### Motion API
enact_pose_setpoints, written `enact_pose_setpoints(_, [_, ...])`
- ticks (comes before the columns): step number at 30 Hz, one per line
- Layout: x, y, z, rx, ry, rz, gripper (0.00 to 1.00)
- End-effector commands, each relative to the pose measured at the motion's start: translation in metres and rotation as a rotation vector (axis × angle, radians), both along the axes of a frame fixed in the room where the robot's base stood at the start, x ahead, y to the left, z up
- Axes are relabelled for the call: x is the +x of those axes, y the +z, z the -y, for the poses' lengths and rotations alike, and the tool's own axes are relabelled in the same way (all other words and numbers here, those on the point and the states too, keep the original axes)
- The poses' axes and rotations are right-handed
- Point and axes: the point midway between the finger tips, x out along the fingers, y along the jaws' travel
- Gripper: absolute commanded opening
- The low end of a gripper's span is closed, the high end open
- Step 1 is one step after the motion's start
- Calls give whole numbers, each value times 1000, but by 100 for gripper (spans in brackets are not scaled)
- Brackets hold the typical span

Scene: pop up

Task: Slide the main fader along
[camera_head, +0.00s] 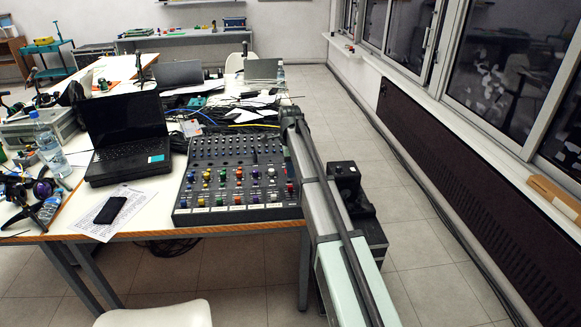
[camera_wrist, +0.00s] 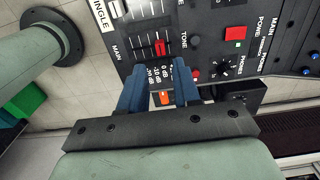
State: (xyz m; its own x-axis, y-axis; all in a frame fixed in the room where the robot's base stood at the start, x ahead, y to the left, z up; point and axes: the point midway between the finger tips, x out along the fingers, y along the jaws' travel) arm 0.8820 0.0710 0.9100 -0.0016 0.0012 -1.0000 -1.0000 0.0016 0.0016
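The main fader, with a red cap (camera_wrist: 160,48), sits in a slot next to the word MAIN on the black mixer panel (camera_wrist: 205,62) in the wrist view. My gripper (camera_wrist: 159,68) has two blue fingers spread apart, with the fader's line just beyond and between their tips. The gripper is open and holds nothing. I cannot tell whether the tips touch the panel. In the head view the mixer (camera_head: 226,198) lies at the table's right front corner. My arm hides its right edge, and the gripper cannot be made out there.
An orange button (camera_wrist: 166,97) shows between the fingers, with a red button (camera_wrist: 235,33) and knobs to the right. In the head view, a laptop (camera_head: 125,130), a phone (camera_head: 110,210) and a bottle (camera_head: 48,145) stand left of the mixer. Cables lie behind it.

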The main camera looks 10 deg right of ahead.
Motion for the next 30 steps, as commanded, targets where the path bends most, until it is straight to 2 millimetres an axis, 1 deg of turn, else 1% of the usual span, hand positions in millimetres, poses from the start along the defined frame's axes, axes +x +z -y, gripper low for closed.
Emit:
enact_pose_setpoints(8, [0,-27,1,-1,1,-1,32])
enact_pose_setpoints(20, [-1,-75,1,1,2,0,32])
enact_pose_setpoints(30, [0,-73,1,1,2,2,0])
